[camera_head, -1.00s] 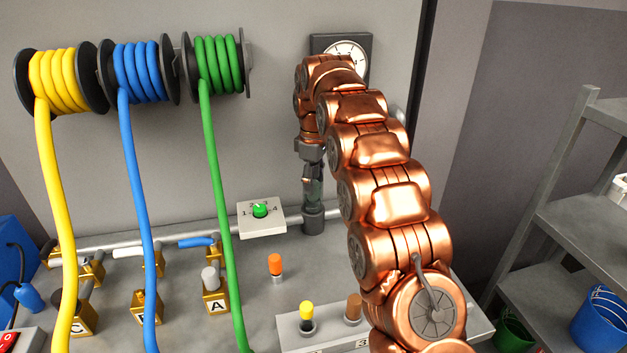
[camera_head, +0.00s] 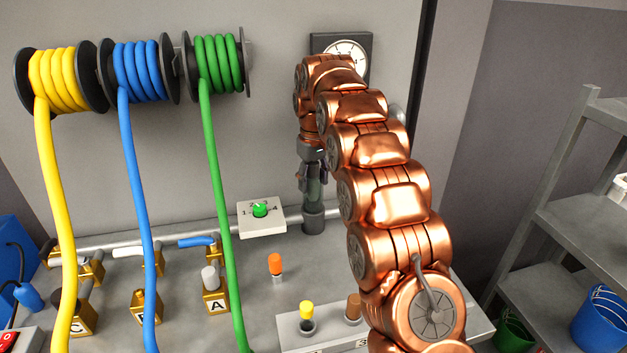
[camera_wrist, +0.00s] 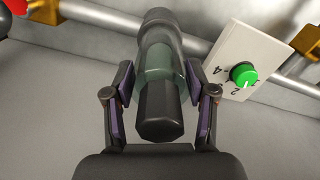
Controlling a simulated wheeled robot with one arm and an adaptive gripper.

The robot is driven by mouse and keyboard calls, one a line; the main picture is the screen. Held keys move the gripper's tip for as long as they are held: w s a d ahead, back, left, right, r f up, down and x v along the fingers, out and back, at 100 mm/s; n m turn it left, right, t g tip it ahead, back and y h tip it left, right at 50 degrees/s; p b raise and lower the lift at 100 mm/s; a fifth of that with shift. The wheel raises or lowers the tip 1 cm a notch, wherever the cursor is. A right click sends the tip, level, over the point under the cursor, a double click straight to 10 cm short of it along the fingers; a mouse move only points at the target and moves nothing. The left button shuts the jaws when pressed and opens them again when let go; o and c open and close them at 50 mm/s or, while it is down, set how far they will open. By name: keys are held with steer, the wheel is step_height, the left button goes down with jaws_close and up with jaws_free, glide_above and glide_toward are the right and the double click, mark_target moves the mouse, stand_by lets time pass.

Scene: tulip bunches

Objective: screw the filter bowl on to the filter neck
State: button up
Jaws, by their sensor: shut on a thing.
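The filter bowl (camera_wrist: 160,65) is a clear greenish cylinder with a dark near end. My gripper (camera_wrist: 158,78) is shut on it, a finger on each side; in the head view my gripper (camera_head: 313,178) points down above the pipe. The filter neck (camera_wrist: 157,17) is the dark grey cylinder at the bowl's far end, and it shows in the head view as a grey upright cylinder (camera_head: 313,221) on the pipe. The bowl looks in line with the neck and meets it. The thread is hidden, so I cannot tell how tightly they are joined.
A white plate with a green knob (camera_head: 261,210) stands close left of the neck. A grey pipe (camera_head: 120,240) runs along the wall. A gauge (camera_head: 346,52) is behind my arm. Yellow, blue and green hoses (camera_head: 215,180) hang at the left.

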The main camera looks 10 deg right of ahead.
mark_target(313, 163)
steer(key=o, duration=1.3)
steer(key=shift+r, duration=0.1)
steer(key=shift+r+p, duration=1.2)
steer(key=shift+r, duration=1.25)
